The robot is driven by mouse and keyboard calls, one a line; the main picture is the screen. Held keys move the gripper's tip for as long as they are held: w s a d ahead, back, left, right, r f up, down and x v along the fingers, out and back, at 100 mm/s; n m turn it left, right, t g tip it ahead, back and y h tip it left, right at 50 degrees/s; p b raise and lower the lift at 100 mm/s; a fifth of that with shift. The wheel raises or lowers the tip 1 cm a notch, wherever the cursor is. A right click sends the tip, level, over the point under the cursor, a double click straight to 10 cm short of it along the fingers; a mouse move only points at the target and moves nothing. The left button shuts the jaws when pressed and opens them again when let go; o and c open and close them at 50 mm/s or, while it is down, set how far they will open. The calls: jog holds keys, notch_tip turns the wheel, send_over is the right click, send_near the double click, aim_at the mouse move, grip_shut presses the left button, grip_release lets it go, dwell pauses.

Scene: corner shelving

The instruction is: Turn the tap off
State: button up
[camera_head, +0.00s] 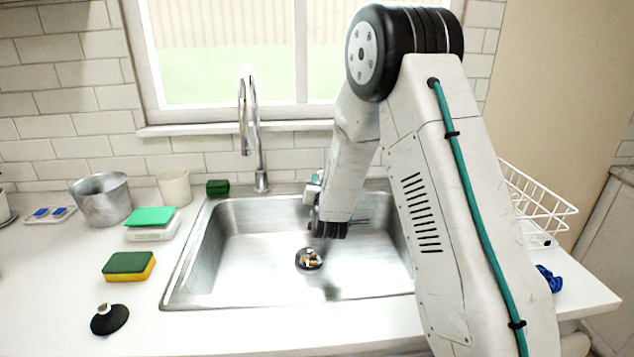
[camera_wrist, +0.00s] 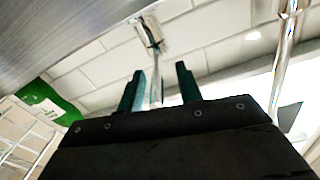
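The chrome tap (camera_head: 257,150) stands behind the sink (camera_head: 190,262), its curved spout reaching up in front of the window. No clear water stream shows under the spout. In the wrist view a chrome pipe (camera_wrist: 284,55), likely the tap, runs down the right side. A small chrome fitting with a thin lever (camera_wrist: 150,33), likely the tap handle, shows beyond my gripper (camera_wrist: 160,70). Its two teal fingers are apart, and the lever appears between them; I cannot tell whether they touch it. In the head view my arm hides the handle and most of my gripper.
A yellow-green sponge (camera_head: 128,266), black plug (camera_head: 109,319), metal pot (camera_head: 101,199), cream cup (camera_head: 174,187) and green-topped box (camera_head: 152,223) stand left of the sink. A white wire rack (camera_head: 535,205) stands right. A green item (camera_wrist: 62,108) shows left in the wrist view.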

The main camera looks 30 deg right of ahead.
jog(key=v, duration=0.6)
jog(key=shift+s+a, duration=0.15)
jog(key=shift+s, duration=0.1)
jog(key=shift+f, duration=0.15)
jog(key=s+a+f+g+y, duration=0.1)
jog(key=f, duration=0.2)
jog(key=a+f+n+g+y, duration=0.1)
jog(key=f+g, duration=0.1)
jog(key=f, duration=0.1)
jog(key=s+a+f+g+y, duration=0.1)
jog(key=f+g, duration=0.1)
jog(key=shift+s+f, duration=0.3)
jog(key=shift+f, duration=0.1)
jog(key=s+a+r+n+g+y, duration=0.1)
jog(key=s+a+r+g, duration=0.15)
jog(key=s, duration=0.45)
jog(key=s+a+r+n+g+y, duration=0.2)
jog(key=s+r+g, duration=0.15)
jog(key=s, duration=0.45)
jog(key=s+a+r+n+g+y, duration=0.1)
jog(key=s+a+r+g, duration=0.1)
jog(key=s+g, duration=0.35)
jog(key=s+r, duration=0.6)
jog(key=s, duration=0.3)
jog(key=s+r+n+t, duration=0.1)
jog(key=s+r, duration=0.6)
jog(key=s, duration=0.2)
jog(key=shift+s+n, duration=0.15)
jog(key=shift+n, duration=0.15)
